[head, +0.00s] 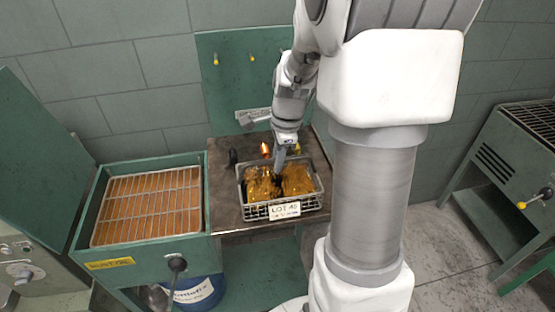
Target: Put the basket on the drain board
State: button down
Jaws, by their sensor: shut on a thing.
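The basket (254,213) is a grey wire basket with golden-brown contents and a white "LOT" label on its front. It is at the dark metal tabletop right of the drain board; I cannot tell whether it touches the top. My gripper (279,173) reaches down into the middle of the basket and is shut; its fingertips and the part they grip are hard to make out. What seems to be the drain board (146,240) is a green tray at left with a wire rack over an orange-brown surface. Its rack is empty.
The dark table (224,192) has a small orange glow (265,149) and a dark upright object (233,156) behind the basket. A green back panel (225,90) rises behind. A blue drum (196,292) stands below. A grated green machine (515,150) is at right.

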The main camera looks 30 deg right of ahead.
aim_at(284, 183)
jog(key=c, duration=1.4)
grip_release()
jog(key=shift+f, duration=0.2)
jog(key=o, duration=0.5)
jog(key=r, duration=0.4)
jog(key=s+r+p, duration=0.1)
jog(key=r, duration=0.3)
jog(key=s+r, duration=0.1)
jog(key=r, duration=0.3)
jog(key=shift+d+r+p, duration=0.15)
jog(key=shift+d+p, duration=0.2)
jog(key=shift+p, duration=0.05)
jog(key=s+a+r+n+t, duration=0.1)
jog(key=s+a+r+n, duration=0.1)
jog(key=s+a+n, duration=0.2)
jog(key=s+a+r+n+t, duration=0.1)
jog(key=s+a+n, duration=0.3)
jog(key=n, duration=0.6)
jog(key=s+a+r+n+t+p, duration=0.1)
jog(key=s+a+r+n, duration=0.1)
jog(key=s+a+n, duration=0.2)
jog(key=shift+s+a+r+n+t+h, duration=0.15)
jog(key=shift+s+a+n+t, duration=0.05)
jog(key=shift+s+n, duration=0.55)
jog(key=shift+s+a+r+n+t+h, duration=0.15)
jog(key=shift+s+a+n+t, duration=0.05)
jog(key=shift+s+n, duration=0.55)
